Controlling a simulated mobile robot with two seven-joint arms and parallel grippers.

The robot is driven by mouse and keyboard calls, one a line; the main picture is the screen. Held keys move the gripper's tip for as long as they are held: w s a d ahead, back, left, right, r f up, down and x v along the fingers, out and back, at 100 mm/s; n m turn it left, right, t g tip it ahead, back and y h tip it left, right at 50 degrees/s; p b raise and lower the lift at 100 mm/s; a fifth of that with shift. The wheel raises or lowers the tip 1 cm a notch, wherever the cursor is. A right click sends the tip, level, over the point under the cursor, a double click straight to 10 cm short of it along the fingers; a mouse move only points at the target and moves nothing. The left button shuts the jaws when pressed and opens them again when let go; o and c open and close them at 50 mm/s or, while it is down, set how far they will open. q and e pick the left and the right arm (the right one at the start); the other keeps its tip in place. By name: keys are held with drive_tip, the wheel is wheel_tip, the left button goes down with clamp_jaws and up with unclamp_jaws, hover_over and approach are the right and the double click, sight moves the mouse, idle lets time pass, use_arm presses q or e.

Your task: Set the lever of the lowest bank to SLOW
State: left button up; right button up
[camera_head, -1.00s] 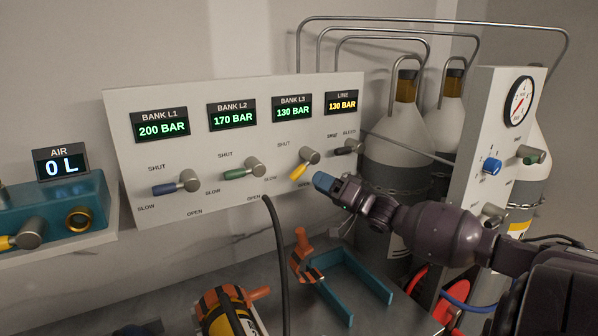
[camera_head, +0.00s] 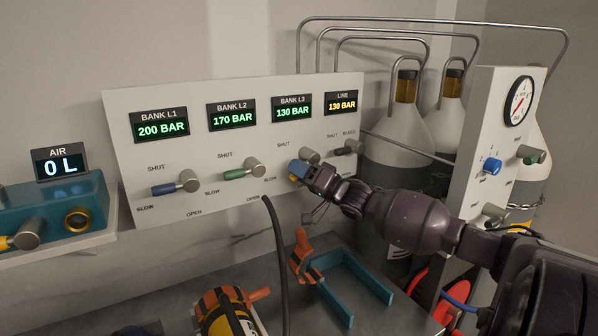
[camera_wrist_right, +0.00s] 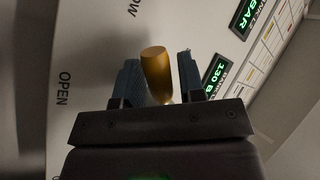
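The BANK L3 display (camera_head: 292,107) reads 130 BAR, the lowest of the three banks. Its yellow lever (camera_head: 293,180) sits below on a grey knob (camera_head: 309,157), mostly hidden by my right gripper (camera_head: 299,171). The bit of lever that shows is at the lower left of the knob. In the right wrist view the yellow lever (camera_wrist_right: 156,72) stands between the two blue fingers of my right gripper (camera_wrist_right: 157,80). The fingers are apart, with narrow gaps beside the lever; firm contact is not visible. My left gripper is not in view.
The blue BANK L1 lever (camera_head: 164,190) and green BANK L2 lever (camera_head: 235,174) point left toward SLOW. The dark LINE lever (camera_head: 342,151) is close right of my gripper. A black hose (camera_head: 275,230) hangs below the panel (camera_head: 225,150).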

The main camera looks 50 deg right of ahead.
clamp_jaws()
drive_tip(key=shift+a+r+m+t+h+p, duration=0.15)
drive_tip(key=shift+r+m+t+h+p, duration=0.2)
drive_tip(key=shift+m+p, duration=0.55)
drive_tip(key=shift+f, duration=0.1)
drive_tip(key=shift+o, duration=0.5)
unclamp_jaws()
drive_tip(key=v, duration=1)
drive_tip(key=shift+s+f, duration=0.25)
drive_tip(key=shift+s, duration=0.1)
